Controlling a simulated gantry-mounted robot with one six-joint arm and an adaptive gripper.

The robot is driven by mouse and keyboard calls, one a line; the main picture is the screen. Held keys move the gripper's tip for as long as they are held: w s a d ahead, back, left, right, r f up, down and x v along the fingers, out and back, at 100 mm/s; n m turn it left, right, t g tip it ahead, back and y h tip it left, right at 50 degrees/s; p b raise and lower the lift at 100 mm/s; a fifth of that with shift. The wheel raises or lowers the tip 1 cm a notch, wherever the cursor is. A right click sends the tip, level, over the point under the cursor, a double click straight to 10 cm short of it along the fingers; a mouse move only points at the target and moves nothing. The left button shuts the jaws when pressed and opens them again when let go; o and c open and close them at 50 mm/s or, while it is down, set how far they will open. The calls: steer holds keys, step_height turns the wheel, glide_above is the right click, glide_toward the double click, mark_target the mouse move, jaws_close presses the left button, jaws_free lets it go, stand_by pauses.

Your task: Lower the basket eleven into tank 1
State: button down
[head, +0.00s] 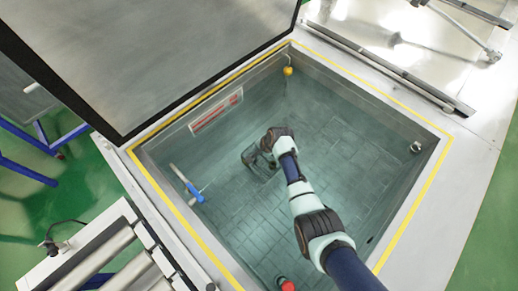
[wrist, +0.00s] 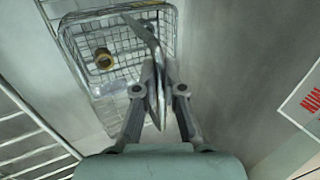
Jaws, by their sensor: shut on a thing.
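My gripper (head: 252,157) reaches down inside the open tank (head: 345,190), whose rim is edged with a yellow line. In the wrist view my gripper (wrist: 158,78) has its fingers closed together on a thin curved metal piece, which looks like the handle of the wire basket (wrist: 125,48). The basket hangs beyond the fingertips, and a brass-coloured round part (wrist: 103,59) lies in it. In the head view the basket is hard to make out below my gripper. No number is readable on basket or tank.
The raised lid (head: 150,50) stands along the tank's upper left side. A blue-handled fitting (head: 190,186), a yellow float (head: 288,71) and a red-lettered sign (head: 215,111) are on the inner walls. Rollers (head: 100,262) lie at lower left. Wire racking (wrist: 30,130) is close at left.

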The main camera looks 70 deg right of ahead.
steer(key=shift+f+b, duration=0.6)
steer(key=shift+f, duration=0.05)
stand_by(0.4)
steer(key=c, duration=1.2)
jaws_free()
steer(key=shift+f, duration=0.1)
steer(key=w+r+p+v, duration=0.1)
steer(key=w+p+v, duration=0.1)
steer(key=p+v, duration=0.4)
steer(key=w+d+r+p+v, duration=0.1)
steer(key=p+v, duration=0.6)
steer(key=v, duration=1)
steer(key=shift+w+d, duration=0.3)
steer(key=shift+w, duration=0.25)
